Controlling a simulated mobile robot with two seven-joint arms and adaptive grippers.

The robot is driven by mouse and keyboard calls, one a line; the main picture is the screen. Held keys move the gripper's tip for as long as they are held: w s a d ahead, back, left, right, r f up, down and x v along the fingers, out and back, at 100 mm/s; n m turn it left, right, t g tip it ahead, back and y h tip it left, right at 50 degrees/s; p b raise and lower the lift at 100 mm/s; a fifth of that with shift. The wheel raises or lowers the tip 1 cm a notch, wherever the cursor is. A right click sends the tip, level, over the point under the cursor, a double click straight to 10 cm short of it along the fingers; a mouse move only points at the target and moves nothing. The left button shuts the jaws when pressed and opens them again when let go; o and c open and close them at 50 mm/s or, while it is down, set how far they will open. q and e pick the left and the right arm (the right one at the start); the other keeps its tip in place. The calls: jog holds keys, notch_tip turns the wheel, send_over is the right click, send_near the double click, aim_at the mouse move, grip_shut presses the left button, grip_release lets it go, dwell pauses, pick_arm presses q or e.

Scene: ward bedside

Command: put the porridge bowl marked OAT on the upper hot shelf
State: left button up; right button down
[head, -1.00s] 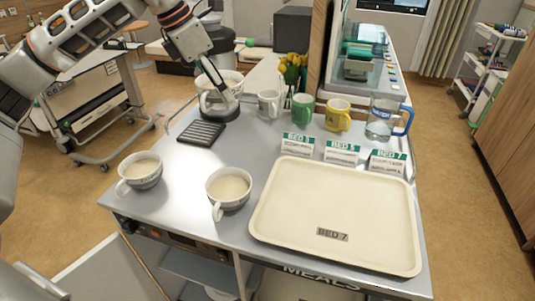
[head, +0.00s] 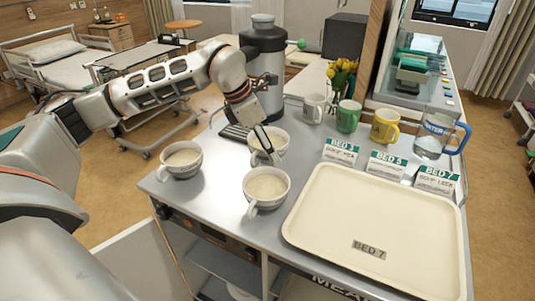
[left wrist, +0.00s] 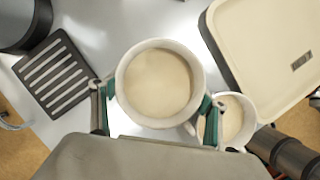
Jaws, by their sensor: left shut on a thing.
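My left gripper (head: 266,148) is shut on a white porridge bowl (head: 278,143), which is level and full of pale porridge. In the left wrist view this bowl (left wrist: 160,46) sits between the fingers and looks larger than the bowl beside it, so it seems raised above the trolley top. Two similar filled bowls stand on the trolley, one at the left (head: 181,172) and one in front (head: 268,205). No OAT mark is readable on any bowl. An open shelf (head: 222,268) shows under the trolley top; its inside is mostly hidden. My right gripper is out of view.
A cream tray (head: 375,270) marked BED 7 fills the trolley's right front. Bed cards, mugs (head: 347,116), a jug (head: 435,138) and yellow flowers stand behind it. A dark urn (head: 262,50) stands at the back, near the slotted drip tray (left wrist: 56,75).

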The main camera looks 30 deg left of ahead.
pick_arm(q)
jog(key=shift+f, duration=1.35)
jog(key=o, duration=1)
jog(key=shift+f, duration=0.2)
jog(key=shift+o, duration=0.8)
jog(key=shift+r, duration=0.1)
